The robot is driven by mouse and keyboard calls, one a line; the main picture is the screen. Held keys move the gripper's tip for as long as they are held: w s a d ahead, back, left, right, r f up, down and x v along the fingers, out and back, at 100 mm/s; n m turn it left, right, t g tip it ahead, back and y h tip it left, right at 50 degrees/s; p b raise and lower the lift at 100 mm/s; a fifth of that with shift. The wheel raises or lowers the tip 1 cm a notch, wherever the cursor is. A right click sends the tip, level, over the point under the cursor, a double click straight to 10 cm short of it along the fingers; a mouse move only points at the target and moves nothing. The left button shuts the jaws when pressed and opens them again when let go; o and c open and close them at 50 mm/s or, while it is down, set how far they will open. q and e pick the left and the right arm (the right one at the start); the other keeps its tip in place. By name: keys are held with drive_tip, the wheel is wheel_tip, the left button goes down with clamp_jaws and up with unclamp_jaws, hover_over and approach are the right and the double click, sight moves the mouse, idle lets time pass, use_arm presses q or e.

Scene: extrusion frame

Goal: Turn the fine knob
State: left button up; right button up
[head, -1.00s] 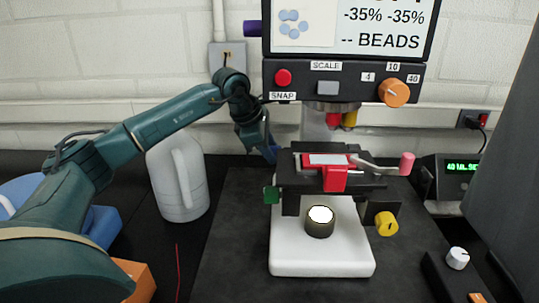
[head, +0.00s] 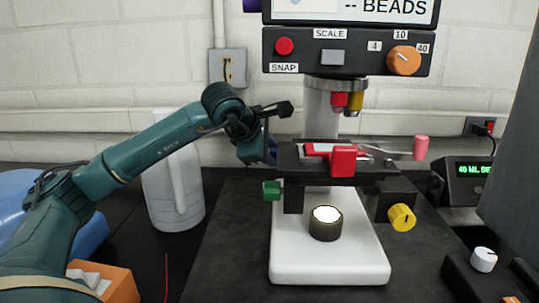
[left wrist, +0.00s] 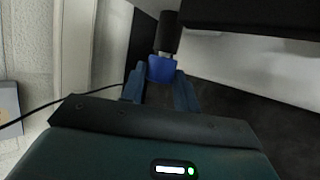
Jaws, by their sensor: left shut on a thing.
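The microscope has a white base (head: 330,262), a black stage (head: 318,172) and a green knob (head: 271,190) on its left and a yellow knob (head: 402,217) on its right. My left gripper (head: 268,152) is behind the left end of the stage, its fingers partly hidden in the head view. In the left wrist view, a blue knob (left wrist: 161,69) on a black shaft sits between the fingertips of my left gripper (left wrist: 160,80), which is shut on it. Whether this is the fine knob cannot be read. My right gripper is not in view.
A red slide clip (head: 343,160) and a pink-ended lever (head: 420,148) stick out from the stage. A pale jug (head: 172,190) stands left. The control panel (head: 310,52) hangs above. A digital readout (head: 470,170) is at right. The dark mat (head: 228,240) is bare left of the base.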

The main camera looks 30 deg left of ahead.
use_arm(q)
drive_tip(key=o, duration=1)
drive_tip(key=shift+c, duration=0.2)
drive_tip(key=v, duration=1.3)
drive_tip(key=shift+b, duration=0.35)
